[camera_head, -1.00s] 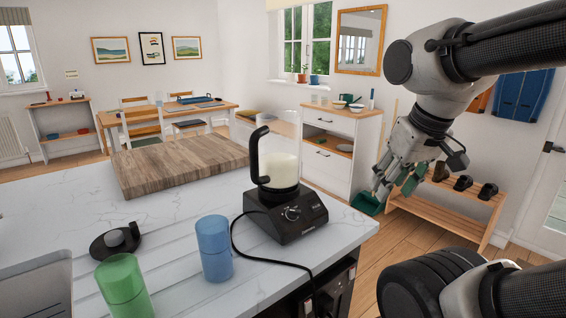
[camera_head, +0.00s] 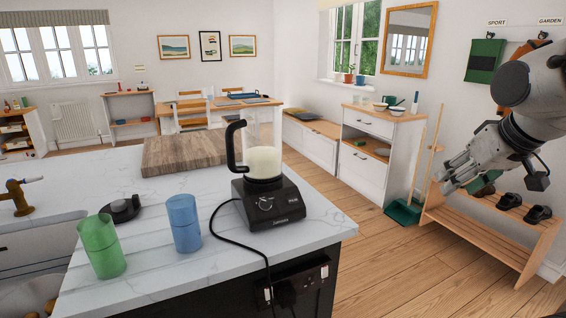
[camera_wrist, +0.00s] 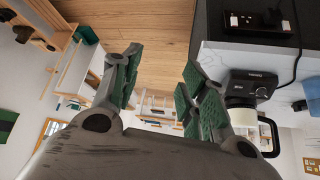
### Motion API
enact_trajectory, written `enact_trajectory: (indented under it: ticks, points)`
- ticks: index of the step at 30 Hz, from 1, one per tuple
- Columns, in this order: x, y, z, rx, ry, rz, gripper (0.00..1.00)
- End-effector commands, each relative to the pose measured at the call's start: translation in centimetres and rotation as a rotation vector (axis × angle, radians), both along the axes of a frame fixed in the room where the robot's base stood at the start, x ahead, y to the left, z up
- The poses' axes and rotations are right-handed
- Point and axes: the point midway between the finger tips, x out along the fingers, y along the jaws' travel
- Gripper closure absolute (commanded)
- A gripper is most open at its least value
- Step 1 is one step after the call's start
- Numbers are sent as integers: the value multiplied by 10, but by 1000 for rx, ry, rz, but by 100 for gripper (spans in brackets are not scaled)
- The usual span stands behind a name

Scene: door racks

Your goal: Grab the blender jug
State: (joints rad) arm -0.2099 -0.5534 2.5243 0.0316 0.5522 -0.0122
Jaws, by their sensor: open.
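The blender jug (camera_head: 264,162) is clear with a black handle on its left side and creamy white contents in its lower part. It sits upright on a black blender base (camera_head: 270,206) near the counter's right edge. My gripper (camera_head: 447,182) is open and empty, out over the floor to the right of the counter and apart from the jug. In the wrist view my gripper (camera_wrist: 158,85) shows its green-padded fingers spread. The jug (camera_wrist: 246,131) appears upside down there at the right, partly hidden behind a finger.
A blue cup (camera_head: 184,222), a green cup (camera_head: 102,246) and a wooden board (camera_head: 186,153) share the counter (camera_head: 205,268). The base's cord runs over the front edge to a socket. A shoe rack (camera_head: 492,236) stands below my gripper. Open floor lies between counter and rack.

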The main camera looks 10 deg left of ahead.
Motion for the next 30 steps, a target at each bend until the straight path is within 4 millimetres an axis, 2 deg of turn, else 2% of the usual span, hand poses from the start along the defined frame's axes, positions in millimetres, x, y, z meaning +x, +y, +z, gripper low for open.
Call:
enact_trajectory:
  ticks: [3, 8, 11, 14, 17, 18, 20, 21, 24, 27, 30]
  points:
    - [28, 29, 0, 19, -62, 61, 56]
    - [64, 75, 2, 56, -160, 143, 56]
    - [84, 111, 3, 85, -230, 201, 56]
    - [103, 157, 4, 125, -311, 268, 56]
    - [117, 218, 3, 180, -411, 351, 56]
    - [120, 248, 3, 210, -458, 391, 56]
    - [119, 296, 2, 263, -537, 450, 56]
    - [115, 326, 1, 300, -589, 488, 56]
    - [96, 386, 1, 385, -698, 560, 56]
    - [79, 421, 1, 444, -773, 601, 56]
    - [67, 439, 2, 481, -816, 623, 56]
